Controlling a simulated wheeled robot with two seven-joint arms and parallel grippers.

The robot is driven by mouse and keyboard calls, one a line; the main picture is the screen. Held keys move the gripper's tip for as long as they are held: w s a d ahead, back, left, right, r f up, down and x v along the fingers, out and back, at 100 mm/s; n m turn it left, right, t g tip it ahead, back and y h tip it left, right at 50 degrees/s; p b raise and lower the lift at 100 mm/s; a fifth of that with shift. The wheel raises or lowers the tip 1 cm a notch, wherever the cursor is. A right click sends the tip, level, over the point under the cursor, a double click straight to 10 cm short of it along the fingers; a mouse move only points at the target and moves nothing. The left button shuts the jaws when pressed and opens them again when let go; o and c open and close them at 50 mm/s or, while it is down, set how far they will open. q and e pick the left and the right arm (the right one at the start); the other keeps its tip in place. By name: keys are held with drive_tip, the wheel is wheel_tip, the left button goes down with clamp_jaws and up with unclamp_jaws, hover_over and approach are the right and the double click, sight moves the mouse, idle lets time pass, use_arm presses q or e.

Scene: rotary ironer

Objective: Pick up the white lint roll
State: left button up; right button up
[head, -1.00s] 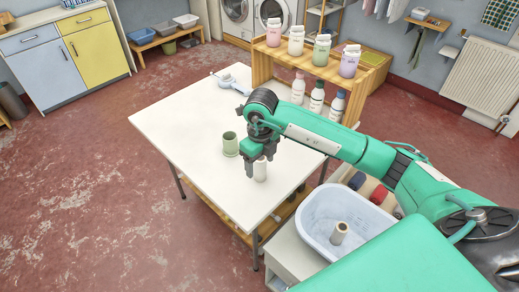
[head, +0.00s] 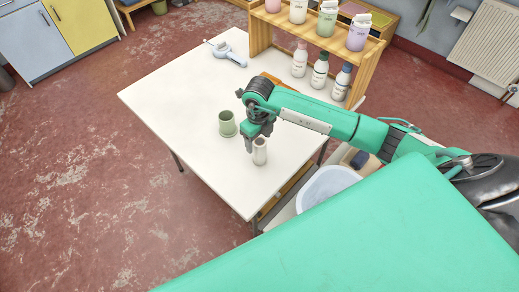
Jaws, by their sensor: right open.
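The white lint roll (head: 260,154) stands upright on the white table (head: 180,103), near its front right edge. My right gripper (head: 256,141) is open and points down at the roll's upper end. One finger shows just left of the roll's top. I cannot tell whether the fingers touch it or how far down they reach around it. My left gripper is not in view.
A green cup (head: 227,125) stands close left of the roll. A blue-and-white device (head: 223,49) lies at the table's back. A wooden shelf (head: 364,73) with several bottles stands at the back right. A white basin (head: 322,186) is partly hidden below right.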

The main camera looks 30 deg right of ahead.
wheel_tip(320, 180, down, 2)
drive_tip(key=shift+s+d+f+p, duration=0.1)
drive_tip(key=shift+p, duration=0.6)
wheel_tip(320, 180, down, 2)
drive_tip(key=shift+d+f, duration=0.1)
drive_tip(key=shift+f, duration=0.3)
drive_tip(key=c, duration=1.1)
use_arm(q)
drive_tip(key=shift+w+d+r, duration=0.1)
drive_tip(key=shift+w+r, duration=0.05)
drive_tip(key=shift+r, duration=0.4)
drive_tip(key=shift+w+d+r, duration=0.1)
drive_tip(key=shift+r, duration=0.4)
